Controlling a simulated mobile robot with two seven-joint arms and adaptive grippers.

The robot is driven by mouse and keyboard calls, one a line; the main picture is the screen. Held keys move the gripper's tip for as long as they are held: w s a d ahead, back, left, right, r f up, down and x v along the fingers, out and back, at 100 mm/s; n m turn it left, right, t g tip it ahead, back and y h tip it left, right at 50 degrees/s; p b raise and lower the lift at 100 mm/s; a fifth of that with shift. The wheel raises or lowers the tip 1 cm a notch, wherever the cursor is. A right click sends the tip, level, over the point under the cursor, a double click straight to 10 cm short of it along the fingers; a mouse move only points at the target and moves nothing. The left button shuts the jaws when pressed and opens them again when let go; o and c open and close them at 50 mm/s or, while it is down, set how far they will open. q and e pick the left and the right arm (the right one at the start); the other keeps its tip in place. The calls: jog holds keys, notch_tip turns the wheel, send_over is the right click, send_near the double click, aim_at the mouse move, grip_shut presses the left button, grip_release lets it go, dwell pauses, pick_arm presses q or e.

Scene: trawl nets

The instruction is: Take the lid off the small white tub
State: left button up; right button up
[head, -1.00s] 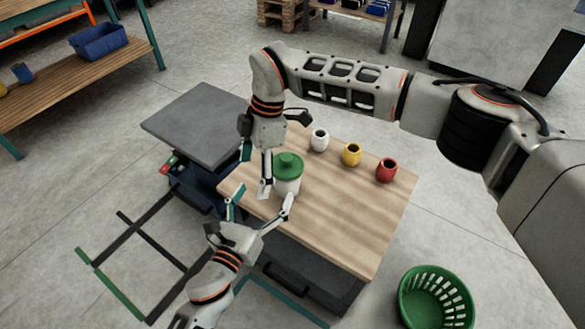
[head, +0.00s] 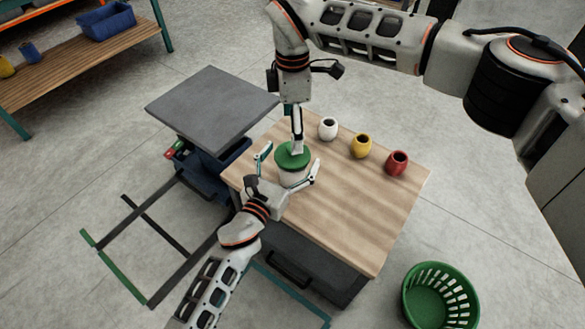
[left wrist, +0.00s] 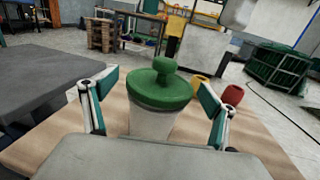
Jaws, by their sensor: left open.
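The small white tub (head: 292,178) stands upright near the left edge of the wooden table top. Its green lid (head: 285,160) sits on it; the tub (left wrist: 152,122) and the lid with its round knob (left wrist: 160,88) also show in the left wrist view. My left gripper (head: 290,160) is open, with one finger on each side of the tub and gaps visible in the wrist view. My right gripper (head: 297,145) points down over the lid and hides the knob in the head view. It does not show at the knob in the wrist view, so it appears to be above it. Its opening is unclear.
White (head: 328,129), yellow (head: 361,146) and red (head: 397,163) pots stand along the table's far side. The wooden table top (head: 350,205) is clear in front of them. A grey-topped unit (head: 212,105) adjoins at left. A green basket (head: 440,295) is on the floor at right.

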pick_arm(q)
jog(key=shift+w+d, duration=0.1)
jog(key=c, duration=1.5)
jog(key=shift+c, duration=1)
pick_arm(e)
jog(key=shift+o, duration=0.9)
jog(key=n, duration=0.3)
jog(key=r+n, duration=0.1)
jog(key=n, duration=0.7)
jog(key=shift+r, duration=0.4)
jog(key=n, duration=0.3)
jog(key=r+n, duration=0.1)
jog(key=n, duration=0.3)
notch_tip(320, 180, down, 11)
jog(key=n, duration=0.9)
jog(key=shift+r, duration=0.15)
